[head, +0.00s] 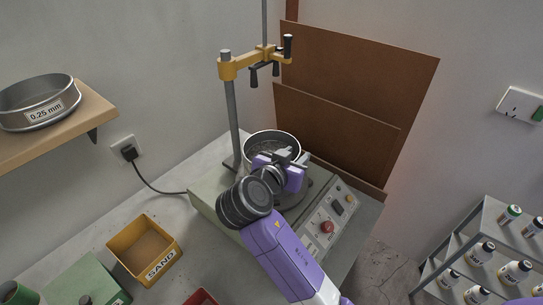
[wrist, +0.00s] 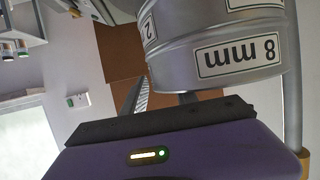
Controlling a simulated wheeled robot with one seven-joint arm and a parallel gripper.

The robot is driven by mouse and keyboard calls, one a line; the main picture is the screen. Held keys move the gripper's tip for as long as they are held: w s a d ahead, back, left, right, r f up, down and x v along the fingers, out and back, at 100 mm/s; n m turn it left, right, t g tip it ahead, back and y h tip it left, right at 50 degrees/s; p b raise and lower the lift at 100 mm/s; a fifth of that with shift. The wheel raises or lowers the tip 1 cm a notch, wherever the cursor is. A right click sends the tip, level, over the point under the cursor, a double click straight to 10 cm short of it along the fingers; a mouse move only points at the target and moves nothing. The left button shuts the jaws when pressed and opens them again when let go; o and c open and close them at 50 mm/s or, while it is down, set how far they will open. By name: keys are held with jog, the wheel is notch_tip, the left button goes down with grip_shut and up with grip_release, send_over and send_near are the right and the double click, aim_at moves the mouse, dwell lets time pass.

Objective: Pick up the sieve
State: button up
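The sieve (head: 262,142) is a round grey metal pan on the grey shaker machine, under the yellow clamp. In the wrist view, which is turned over, a metal sieve (wrist: 215,25) fills the top right, with an upside-down label reading 8 mm and part of a second label. My gripper (head: 285,157) is at the sieve's near side in the head view and hides part of it. In the wrist view a ridged finger pad (wrist: 137,97) shows bare, with a gap beside it, so the gripper looks open. Any contact with the sieve is unclear.
A second sieve (head: 38,103) marked 0.25 mm sits on the wooden shelf (head: 85,119) at left. The machine's post (head: 234,125) and yellow clamp (head: 254,62) rise behind the sieve. A yellow sand box (head: 162,270) stands at front left; a bottle rack (head: 432,281) is at right.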

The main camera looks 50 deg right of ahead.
jog(key=shift+c, duration=0.4)
grip_shut()
jog(key=shift+f, duration=0.1)
dwell(0.8)
